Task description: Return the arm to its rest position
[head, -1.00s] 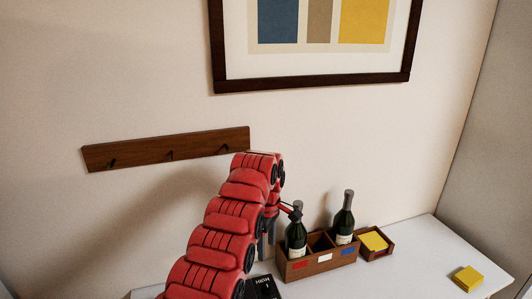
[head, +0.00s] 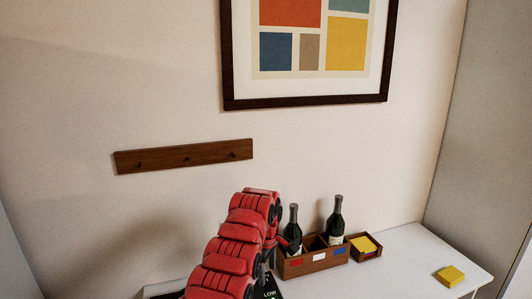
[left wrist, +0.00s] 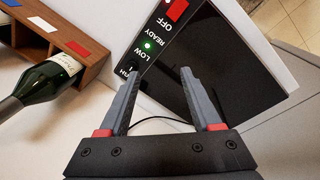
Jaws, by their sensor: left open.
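My red left arm rises from the bottom of the head view, and its left gripper (head: 269,262) is largely hidden at the arm's end, left of the wooden bottle box (head: 318,264). In the left wrist view the left gripper (left wrist: 162,74) is open, with nothing between its two grey fingers. Beyond them is a black panel (left wrist: 226,62) marked OFF, READY, LOW and another partly covered word, with a green light lit. My right gripper is not in view.
The box holds two dark bottles (head: 336,220), the left one (head: 291,232) close to my arm. A small tray (head: 366,254) of yellow notes is beside it. A yellow pad (head: 450,274) lies on the white tabletop (head: 405,262). A wooden peg rail (head: 183,156) and framed picture hang behind.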

